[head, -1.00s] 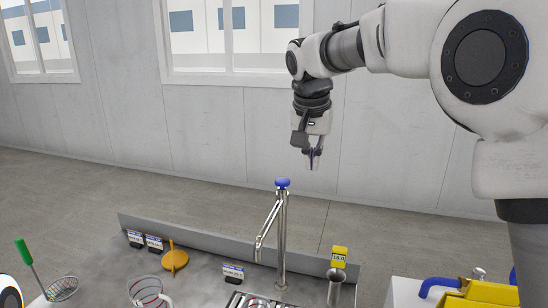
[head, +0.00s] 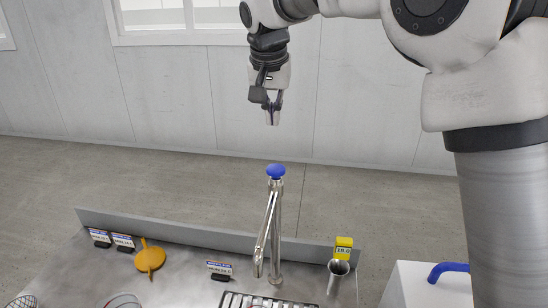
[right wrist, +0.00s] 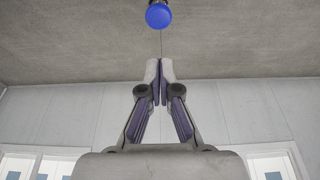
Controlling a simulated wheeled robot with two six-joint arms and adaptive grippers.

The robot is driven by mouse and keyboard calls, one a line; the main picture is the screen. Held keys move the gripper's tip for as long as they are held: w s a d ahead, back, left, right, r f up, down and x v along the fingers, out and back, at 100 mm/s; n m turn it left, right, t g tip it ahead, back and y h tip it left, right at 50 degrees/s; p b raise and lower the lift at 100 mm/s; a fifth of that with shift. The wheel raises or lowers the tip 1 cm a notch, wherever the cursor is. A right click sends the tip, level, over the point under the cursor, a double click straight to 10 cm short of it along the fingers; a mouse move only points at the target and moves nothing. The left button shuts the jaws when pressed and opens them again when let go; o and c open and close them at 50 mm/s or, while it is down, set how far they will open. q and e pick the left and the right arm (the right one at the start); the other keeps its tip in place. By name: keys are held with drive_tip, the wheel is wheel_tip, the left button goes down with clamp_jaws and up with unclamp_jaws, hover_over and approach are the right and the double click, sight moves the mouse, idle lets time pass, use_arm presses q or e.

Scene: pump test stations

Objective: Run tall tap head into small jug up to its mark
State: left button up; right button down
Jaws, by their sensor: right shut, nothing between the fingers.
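The tall tap (head: 275,225) is a steel column with a slanting spout and a blue knob (head: 276,171) on top. My right gripper (head: 272,120) is shut and empty, pointing down, above the knob and apart from it. In the right wrist view the shut fingertips (right wrist: 160,65) point toward the blue knob (right wrist: 158,15), with a gap between. A clear vessel with a red line (head: 122,301), perhaps the small jug, is cut off at the bottom edge in the head view. No water shows at the spout. My left gripper is out of view.
A slotted drain grate (head: 255,300) lies below the spout. A low back wall (head: 185,231) edges the counter. A white block (head: 405,285) stands at right.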

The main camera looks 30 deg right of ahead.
sight(275, 170)
drive_tip(key=p+x, duration=0.1)
drive_tip(key=x, duration=0.3)
drive_tip(key=p+x, duration=0.1)
drive_tip(key=x, duration=0.3)
drive_tip(key=s+p+x, duration=0.1)
drive_tip(key=x, duration=0.3)
drive_tip(key=shift+w+a+f, duration=0.1)
drive_tip(key=shift+a+f, duration=0.15)
drive_tip(key=shift+f, duration=0.25)
wheel_tip(275, 170, down, 2)
drive_tip(key=shift+b, duration=0.55)
drive_tip(key=shift+r, duration=0.1)
drive_tip(key=shift+s+a+f, duration=0.1)
drive_tip(key=shift+s+f, duration=0.1)
drive_tip(key=shift+s, duration=0.1)
idle(5.2)
